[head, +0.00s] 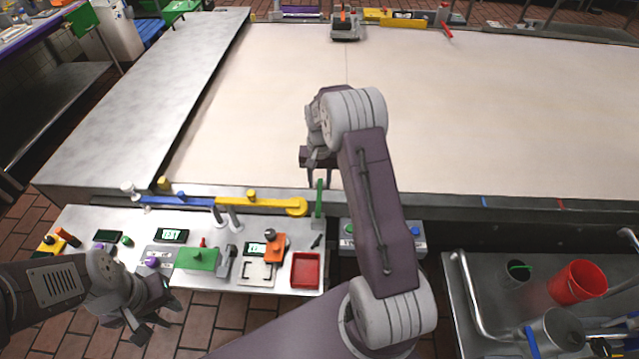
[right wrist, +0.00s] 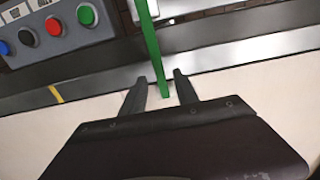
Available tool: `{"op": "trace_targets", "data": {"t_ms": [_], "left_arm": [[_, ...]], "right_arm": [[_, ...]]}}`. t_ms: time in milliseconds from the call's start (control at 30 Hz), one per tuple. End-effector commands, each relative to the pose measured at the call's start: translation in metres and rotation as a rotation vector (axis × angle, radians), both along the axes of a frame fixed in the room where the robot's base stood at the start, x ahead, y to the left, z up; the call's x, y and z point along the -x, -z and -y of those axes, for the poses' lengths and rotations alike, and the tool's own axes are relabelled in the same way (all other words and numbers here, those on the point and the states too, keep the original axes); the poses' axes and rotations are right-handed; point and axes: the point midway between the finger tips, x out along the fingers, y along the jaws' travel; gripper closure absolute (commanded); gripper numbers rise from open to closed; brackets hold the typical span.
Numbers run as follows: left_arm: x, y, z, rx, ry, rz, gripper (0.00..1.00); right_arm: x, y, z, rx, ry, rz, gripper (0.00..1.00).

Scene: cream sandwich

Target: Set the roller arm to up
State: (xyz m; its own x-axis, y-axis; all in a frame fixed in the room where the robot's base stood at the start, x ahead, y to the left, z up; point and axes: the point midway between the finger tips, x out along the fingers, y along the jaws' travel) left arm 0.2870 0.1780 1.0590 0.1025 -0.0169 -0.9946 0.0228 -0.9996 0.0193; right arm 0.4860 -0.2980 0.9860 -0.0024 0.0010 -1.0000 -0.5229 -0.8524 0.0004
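A thin upright green bar (head: 319,200) stands at the near edge of the conveyor; I cannot tell for sure that it is the roller arm. It also shows in the right wrist view (right wrist: 149,40). My right gripper (head: 322,184) is open over the belt edge. In the right wrist view, its fingers (right wrist: 156,76) lie on either side of the green bar's end, with gaps visible. My left gripper (head: 160,320) hangs open and empty at the lower left, in front of the control table.
A yellow lever (head: 270,204) and a blue lever (head: 180,200) lie along the belt edge. The control table (head: 140,225) holds a red tray (head: 305,270) and several devices. A button box (right wrist: 60,25) is beside the green bar.

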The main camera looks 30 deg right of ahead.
Motion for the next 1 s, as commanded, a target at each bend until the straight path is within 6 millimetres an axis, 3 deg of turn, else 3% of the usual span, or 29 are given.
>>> {"op": "trace_targets", "data": {"t_ms": [200,467,600,1000], "left_arm": [[0.000,-0.006,0.000,0.000,0.000,0.000,0.64],[0.000,-0.006,0.000,0.000,0.000,0.000,0.64],[0.000,-0.006,0.000,0.000,0.000,0.000,0.64],[0.000,-0.006,0.000,0.000,0.000,0.000,0.64]], "right_arm": [[0.000,0.025,0.000,0.001,0.000,0.001,0.64],[0.000,0.028,0.000,0.001,0.000,0.002,0.64],[0.000,0.028,0.000,0.001,0.000,0.002,1.00],[-0.001,0.027,0.000,0.002,0.000,0.003,1.00]]}}
